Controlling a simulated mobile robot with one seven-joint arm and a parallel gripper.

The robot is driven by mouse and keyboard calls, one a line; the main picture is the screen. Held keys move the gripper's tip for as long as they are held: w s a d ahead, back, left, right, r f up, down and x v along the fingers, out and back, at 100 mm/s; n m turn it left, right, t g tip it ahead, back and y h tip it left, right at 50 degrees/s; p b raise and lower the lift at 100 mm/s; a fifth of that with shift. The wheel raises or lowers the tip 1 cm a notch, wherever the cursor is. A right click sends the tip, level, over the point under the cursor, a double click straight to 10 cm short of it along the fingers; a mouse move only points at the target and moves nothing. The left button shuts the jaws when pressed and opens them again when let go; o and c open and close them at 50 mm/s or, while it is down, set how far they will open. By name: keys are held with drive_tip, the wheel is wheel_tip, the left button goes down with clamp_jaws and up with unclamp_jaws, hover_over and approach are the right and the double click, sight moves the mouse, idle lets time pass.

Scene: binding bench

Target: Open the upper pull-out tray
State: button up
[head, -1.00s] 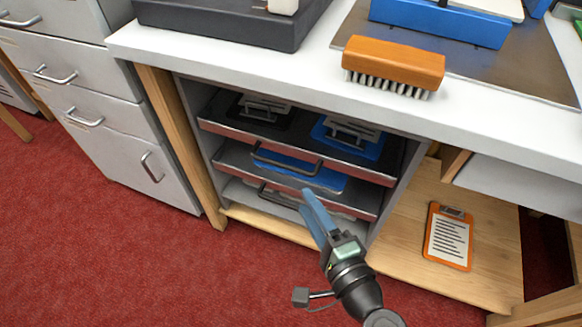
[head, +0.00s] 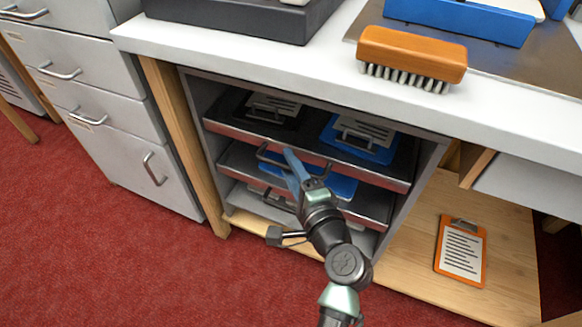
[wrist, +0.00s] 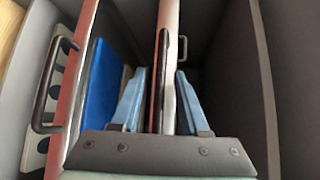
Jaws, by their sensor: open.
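The upper pull-out tray (head: 230,133) sits in the open cabinet under the bench. It looks pushed in. Its dark bar handle (head: 264,152) runs along the front and is partly hidden by my gripper. My gripper (head: 296,164) is open at this handle. In the wrist view, my gripper's blue fingers (wrist: 160,100) stand on either side of the upper tray's front and handle bar (wrist: 161,70). I see no clear contact. The lower tray (head: 236,164) is below, and its handle (wrist: 48,85) shows at the left of the wrist view.
A blue clipboard (head: 348,150) and a dark one (head: 252,112) lie on the upper tray. A blue item (wrist: 101,85) lies on the lower tray. A brush (head: 412,52) is on the benchtop (head: 230,60). An orange clipboard (head: 461,250) lies on the wooden shelf. Grey drawers (head: 110,110) stand left.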

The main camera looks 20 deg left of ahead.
clamp_jaws()
idle(1.3)
